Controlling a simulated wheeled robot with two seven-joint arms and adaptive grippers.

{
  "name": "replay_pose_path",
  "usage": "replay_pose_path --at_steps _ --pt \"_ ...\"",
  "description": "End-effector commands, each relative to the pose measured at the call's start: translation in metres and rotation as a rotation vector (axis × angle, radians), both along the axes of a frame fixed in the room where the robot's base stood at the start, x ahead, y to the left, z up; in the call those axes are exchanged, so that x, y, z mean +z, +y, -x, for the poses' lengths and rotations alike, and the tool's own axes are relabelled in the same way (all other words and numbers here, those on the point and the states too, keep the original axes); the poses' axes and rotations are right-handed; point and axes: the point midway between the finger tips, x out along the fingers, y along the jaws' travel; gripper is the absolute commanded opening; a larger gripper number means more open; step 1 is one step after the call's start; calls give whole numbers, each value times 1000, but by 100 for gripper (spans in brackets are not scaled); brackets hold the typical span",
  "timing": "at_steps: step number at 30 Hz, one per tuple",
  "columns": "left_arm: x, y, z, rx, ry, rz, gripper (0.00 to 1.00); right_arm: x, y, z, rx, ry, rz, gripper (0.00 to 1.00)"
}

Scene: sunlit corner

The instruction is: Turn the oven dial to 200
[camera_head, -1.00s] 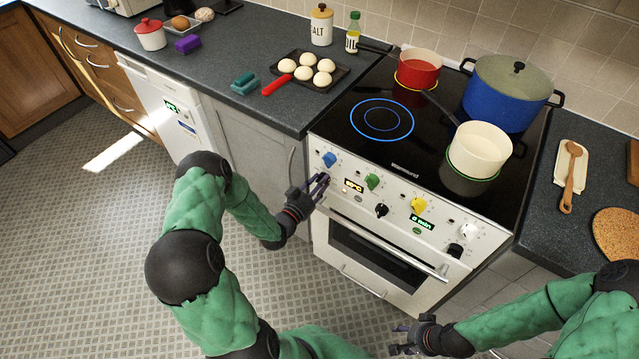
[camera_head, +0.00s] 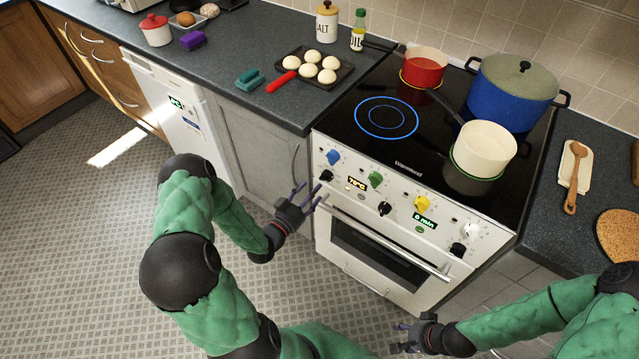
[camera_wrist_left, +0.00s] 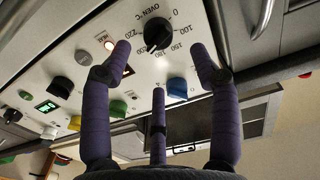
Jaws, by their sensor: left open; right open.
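The oven dial (camera_head: 326,176) is a black knob at the left end of the cooker's front panel, below a blue knob. In the left wrist view the dial (camera_wrist_left: 157,33) has "OVEN °C" and a ring of numbers around it; its exact setting is hard to read. The amber display (camera_head: 357,183) beside it appears to read 70°C. My left gripper (camera_head: 306,196) is open and empty, just below and left of the dial, apart from it. Its spread fingers (camera_wrist_left: 160,68) point toward the panel. My right gripper (camera_head: 406,338) is open and empty, low in front of the oven.
Other knobs share the panel: blue (camera_head: 333,157), green (camera_head: 375,179), yellow (camera_head: 421,203), white (camera_head: 471,231) and black. The oven door handle (camera_head: 390,240) runs below the panel. Pots, including a red pan (camera_head: 423,68), stand on the hob above.

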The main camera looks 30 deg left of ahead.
Motion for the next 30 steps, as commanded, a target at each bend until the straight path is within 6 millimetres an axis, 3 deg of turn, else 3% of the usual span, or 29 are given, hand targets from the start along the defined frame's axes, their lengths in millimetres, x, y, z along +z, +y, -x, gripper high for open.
replay_pose_path --at_steps 6,12,30 --pt "0 5 38 3 1 0 61 0 0 0 0 0 0 47" --pt "0 5 53 2 -1 -2 61 0 0 0 0 0 0 47" --pt "0 5 55 0 -2 -1 61 0 0 0 0 0 0 47"
